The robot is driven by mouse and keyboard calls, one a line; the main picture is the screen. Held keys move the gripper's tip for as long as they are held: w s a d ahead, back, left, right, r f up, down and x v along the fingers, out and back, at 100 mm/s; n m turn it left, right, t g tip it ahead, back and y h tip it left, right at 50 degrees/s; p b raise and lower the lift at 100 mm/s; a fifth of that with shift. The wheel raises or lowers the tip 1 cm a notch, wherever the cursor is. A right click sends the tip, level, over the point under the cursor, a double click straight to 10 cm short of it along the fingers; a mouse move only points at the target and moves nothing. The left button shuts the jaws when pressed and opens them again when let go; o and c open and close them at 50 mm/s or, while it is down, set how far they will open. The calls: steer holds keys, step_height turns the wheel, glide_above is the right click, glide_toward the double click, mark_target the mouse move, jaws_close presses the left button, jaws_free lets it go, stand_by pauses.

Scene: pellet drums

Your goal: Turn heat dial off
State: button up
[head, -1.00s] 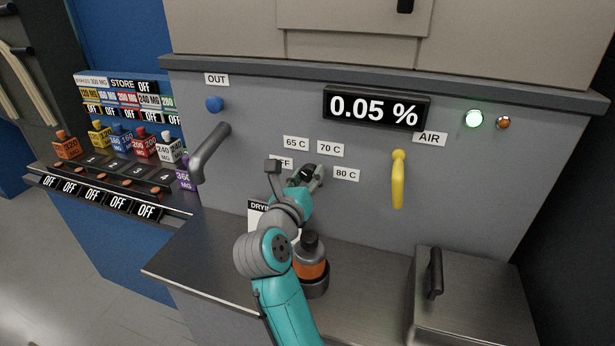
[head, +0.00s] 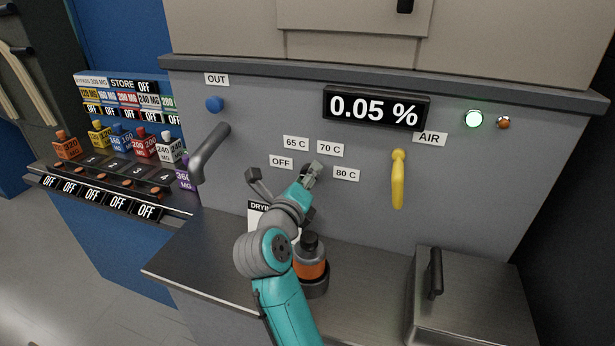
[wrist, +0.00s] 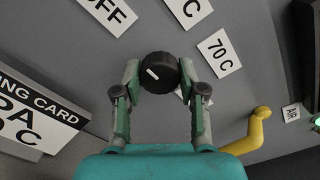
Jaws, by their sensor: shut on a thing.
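The heat dial (wrist: 162,82) is a round black knob with a short white mark, seen in the wrist view. The mark sits left of the knob's middle and slants up to the left. My gripper (wrist: 158,70) is shut on the dial, with one finger on each side. In the head view my gripper (head: 314,172) covers most of the dial. The labels OFF (head: 281,162), 65 C (head: 296,143), 70 C (head: 330,149) and 80 C (head: 346,174) surround it on the grey panel. In the wrist view the OFF label (wrist: 110,12) is up and left of the dial.
A yellow air handle (head: 398,180) is right of the dial, and a grey lever (head: 208,155) is left. A drying card (head: 257,214) is partly hidden behind my arm. The display (head: 376,108) reads 0.05 %.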

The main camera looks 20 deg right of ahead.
stand_by(0.3)
steer(key=o, duration=1.1)
steer(key=shift+o, duration=0.2)
steer(key=shift+a, duration=0.1)
steer(key=v, duration=1.2)
